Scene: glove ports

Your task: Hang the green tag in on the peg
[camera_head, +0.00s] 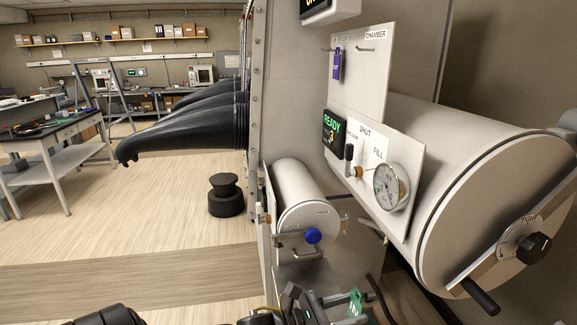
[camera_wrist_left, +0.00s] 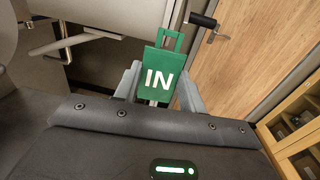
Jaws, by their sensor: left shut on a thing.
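The green tag (camera_head: 355,301) is at the bottom of the head view, in my left gripper (camera_head: 338,306). In the left wrist view the tag (camera_wrist_left: 158,78) shows the white word IN and a loop handle at its top, and it sits between the two grey fingers of the gripper (camera_wrist_left: 158,88). The white board (camera_head: 350,85) carries two pegs. A blue-purple tag (camera_head: 338,66) hangs at the left peg. The right peg (camera_head: 366,48) is bare. The held tag is well below the board, apart from it. My right gripper is not in view.
Below the board are a READY 3 display (camera_head: 333,130), a small lever and a round gauge (camera_head: 391,187). A large white cylinder (camera_head: 440,170) with a handle juts out at right. A smaller cylinder (camera_head: 298,195) with a blue knob stands below. Black gloves (camera_head: 190,125) stick out at left.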

